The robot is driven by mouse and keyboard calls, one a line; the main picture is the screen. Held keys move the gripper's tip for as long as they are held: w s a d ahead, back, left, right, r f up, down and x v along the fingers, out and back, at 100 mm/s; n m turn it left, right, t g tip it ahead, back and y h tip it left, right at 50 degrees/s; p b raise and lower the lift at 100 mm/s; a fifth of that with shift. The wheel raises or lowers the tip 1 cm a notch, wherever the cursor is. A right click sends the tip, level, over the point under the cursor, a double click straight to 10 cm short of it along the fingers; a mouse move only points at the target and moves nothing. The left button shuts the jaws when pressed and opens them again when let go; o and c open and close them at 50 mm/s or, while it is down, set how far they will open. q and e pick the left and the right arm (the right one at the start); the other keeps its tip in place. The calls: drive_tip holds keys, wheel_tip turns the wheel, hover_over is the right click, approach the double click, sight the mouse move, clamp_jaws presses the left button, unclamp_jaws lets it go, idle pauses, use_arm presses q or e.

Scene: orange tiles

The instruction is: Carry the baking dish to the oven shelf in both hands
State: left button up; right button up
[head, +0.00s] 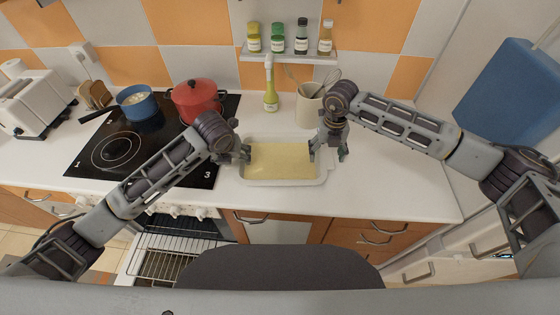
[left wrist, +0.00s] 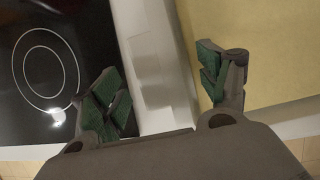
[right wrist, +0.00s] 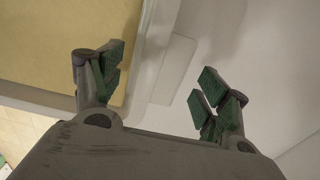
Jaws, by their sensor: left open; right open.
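The baking dish (head: 283,182) is a white rectangular dish with a flat yellow filling, standing on the white counter right of the cooktop. My left gripper (head: 245,155) is open at the dish's left end; in the left wrist view its fingers (left wrist: 165,95) are on either side of the dish's left wall and handle (left wrist: 160,60). My right gripper (head: 328,153) is open at the right end; in the right wrist view its fingers (right wrist: 160,85) are on either side of the right rim and handle (right wrist: 174,68). The oven's wire shelf (head: 170,262) is pulled out below the cooktop at lower left.
A red pot (head: 196,103) and a blue saucepan (head: 139,108) stand on the black cooktop (head: 120,150). A utensil crock (head: 309,110) and an oil bottle (head: 270,98) stand behind the dish. A spice shelf (head: 290,57) hangs above. The counter to the right is clear.

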sight(326, 157)
use_arm(q)
drive_tip(key=shift+x, duration=1.6)
use_arm(e)
drive_tip(key=shift+f, duration=1.6)
use_arm(q)
drive_tip(key=shift+c, duration=0.4)
use_arm(e)
drive_tip(key=shift+c, duration=0.4)
use_arm(q)
clamp_jaws()
use_arm(e)
drive_tip(key=shift+d, duration=0.1)
clamp_jaws()
